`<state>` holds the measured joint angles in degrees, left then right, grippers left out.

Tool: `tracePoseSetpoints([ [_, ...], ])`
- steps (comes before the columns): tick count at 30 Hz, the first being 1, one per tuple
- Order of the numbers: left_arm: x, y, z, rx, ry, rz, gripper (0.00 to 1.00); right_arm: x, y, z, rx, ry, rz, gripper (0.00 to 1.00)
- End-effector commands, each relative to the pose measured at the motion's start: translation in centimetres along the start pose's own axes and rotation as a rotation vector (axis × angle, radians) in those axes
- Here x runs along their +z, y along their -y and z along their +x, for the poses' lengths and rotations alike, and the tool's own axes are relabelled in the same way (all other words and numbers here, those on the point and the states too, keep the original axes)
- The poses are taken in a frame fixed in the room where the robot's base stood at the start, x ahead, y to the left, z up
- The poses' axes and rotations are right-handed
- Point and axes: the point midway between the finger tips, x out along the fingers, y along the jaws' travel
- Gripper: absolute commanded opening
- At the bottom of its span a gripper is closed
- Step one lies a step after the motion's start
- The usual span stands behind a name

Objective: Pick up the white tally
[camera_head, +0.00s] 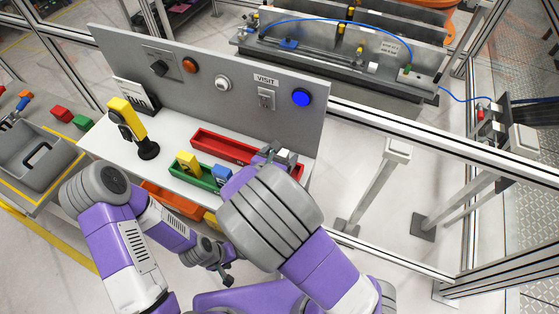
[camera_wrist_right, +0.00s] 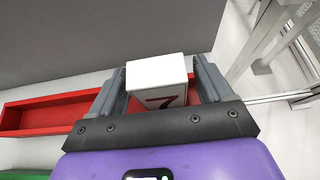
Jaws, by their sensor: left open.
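The white tally, a white block with a dark red 7 on its face (camera_wrist_right: 157,70), stands between the two fingers of my right gripper (camera_wrist_right: 160,84) in the right wrist view. The fingers lie close along its left and right sides; I cannot tell whether they press on it. Red tray surface shows below and beside it. In the head view my right gripper (camera_head: 281,155) is at the right end of the red tray (camera_head: 215,144), and my own wrist hides most of that spot. My left gripper (camera_head: 226,275) is open and empty, low in front of the table.
A green tray (camera_head: 203,182) in front holds a yellow block (camera_head: 187,161) and a blue block (camera_head: 222,174). A grey panel (camera_head: 205,82) with buttons rises behind. A yellow and black device (camera_head: 128,120) stands on the left. An orange bin (camera_head: 173,199) is below the front edge.

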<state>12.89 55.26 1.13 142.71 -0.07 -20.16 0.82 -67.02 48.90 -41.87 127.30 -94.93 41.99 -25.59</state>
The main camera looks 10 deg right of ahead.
Motion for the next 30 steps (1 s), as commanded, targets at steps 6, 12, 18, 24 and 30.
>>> tracePoseSetpoints([
  [6,0.0,0.0,0.0,0.0,0.0,0.0,0.59,0.0,0.0,0.0,0.0,0.0,0.0,0.45],
  [12,0.0,0.0,0.0,0.0,0.0,0.0,0.59,0.0,0.0,0.0,0.0,0.0,0.001,0.26],
  [18,0.0,-0.1,-0.2,0.0,0.0,0.0,0.59,0.4,0.0,-0.2,0.001,0.0,0.002,0.26],
  [24,0.1,-0.5,-1.4,0.0,0.0,0.0,0.59,3.4,-0.1,-1.9,0.003,0.0,0.008,0.26],
  [30,0.1,-1.0,-2.7,0.0,0.0,0.0,0.59,6.9,-0.1,-3.8,0.003,0.0,0.007,0.26],
])
